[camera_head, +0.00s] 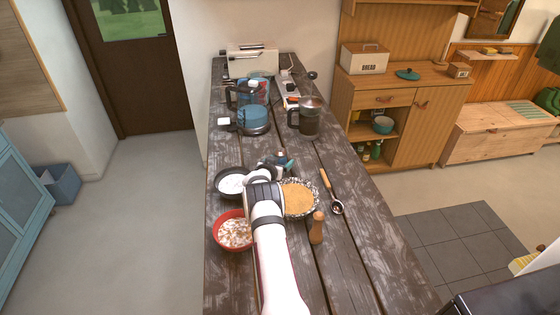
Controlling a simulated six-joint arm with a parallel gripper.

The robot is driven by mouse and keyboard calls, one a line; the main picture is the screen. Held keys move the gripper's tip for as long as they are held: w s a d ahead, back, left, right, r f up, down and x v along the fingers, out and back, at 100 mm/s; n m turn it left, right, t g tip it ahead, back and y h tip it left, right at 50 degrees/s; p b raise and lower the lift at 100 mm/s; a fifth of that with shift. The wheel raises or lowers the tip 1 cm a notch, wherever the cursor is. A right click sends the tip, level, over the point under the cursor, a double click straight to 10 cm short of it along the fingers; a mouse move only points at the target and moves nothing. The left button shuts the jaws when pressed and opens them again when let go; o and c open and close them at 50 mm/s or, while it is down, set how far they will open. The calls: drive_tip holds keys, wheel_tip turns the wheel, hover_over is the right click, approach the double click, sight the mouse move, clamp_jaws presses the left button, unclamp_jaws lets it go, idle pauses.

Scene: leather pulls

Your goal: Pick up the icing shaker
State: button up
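My arm reaches from the bottom of the head view up over the bowls on a dark plank table. My gripper (276,160) is at its far end, above the table just beyond the bowls. Its fingers are small and partly hidden, so I cannot tell whether they are open or hold something. A dark canister with a rounded silvery top and a side handle (309,117) stands upright beyond my gripper, to the right and apart from it. It may be the icing shaker, but I cannot tell for sure.
Near my arm are a dark bowl of white powder (232,182), a red bowl (233,234), a bowl of tan crumbs (299,198), a wooden mill (317,228) and a long-handled scoop (331,191). A blue blender-like appliance (252,118) stands farther back. The table's right front is clear.

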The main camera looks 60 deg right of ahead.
drive_tip(key=c, duration=1.2)
clamp_jaws()
